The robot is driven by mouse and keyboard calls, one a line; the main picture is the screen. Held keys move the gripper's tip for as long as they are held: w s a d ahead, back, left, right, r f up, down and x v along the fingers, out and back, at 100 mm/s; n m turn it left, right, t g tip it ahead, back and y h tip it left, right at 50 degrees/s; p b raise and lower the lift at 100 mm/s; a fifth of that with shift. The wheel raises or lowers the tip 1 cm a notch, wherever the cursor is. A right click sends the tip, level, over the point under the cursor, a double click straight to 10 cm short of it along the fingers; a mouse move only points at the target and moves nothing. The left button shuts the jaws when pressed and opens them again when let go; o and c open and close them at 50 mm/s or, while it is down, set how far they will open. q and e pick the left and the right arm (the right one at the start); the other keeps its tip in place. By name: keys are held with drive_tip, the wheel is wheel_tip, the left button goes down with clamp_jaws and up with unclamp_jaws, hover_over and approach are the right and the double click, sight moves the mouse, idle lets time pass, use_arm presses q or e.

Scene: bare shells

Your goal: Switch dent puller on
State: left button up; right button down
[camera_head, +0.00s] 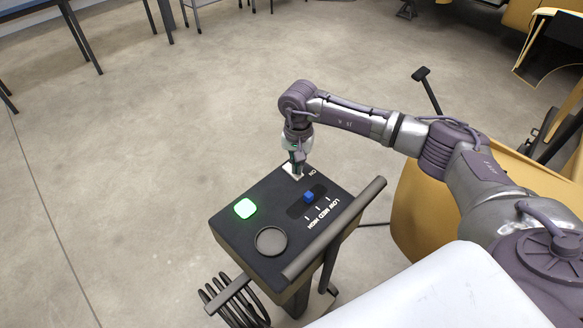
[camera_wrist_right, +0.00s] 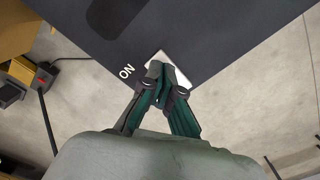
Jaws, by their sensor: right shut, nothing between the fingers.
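The dent puller (camera_head: 235,232) is a dark box with a slanted top panel, standing in the middle of the head view. A green light (camera_head: 245,208) glows on its panel. A white switch (camera_head: 291,170) marked ON sits at the panel's far corner; in the right wrist view the switch (camera_wrist_right: 181,75) shows partly behind the fingers. My right gripper (camera_head: 297,163) is shut and empty, its fingertips (camera_wrist_right: 160,68) over or against the switch. Contact is hard to tell. My left gripper is out of view.
The panel also has a blue slider (camera_head: 308,197) marked LOW, MED, HIGH and a round grey knob (camera_head: 271,241). A handle bar (camera_head: 335,228) runs along its right side, and a coiled cable (camera_head: 232,302) hangs below. Yellow car parts (camera_head: 425,200) stand right.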

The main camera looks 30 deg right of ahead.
drive_tip(key=shift+r+p, duration=1.2)
drive_tip(key=shift+r, duration=1.8)
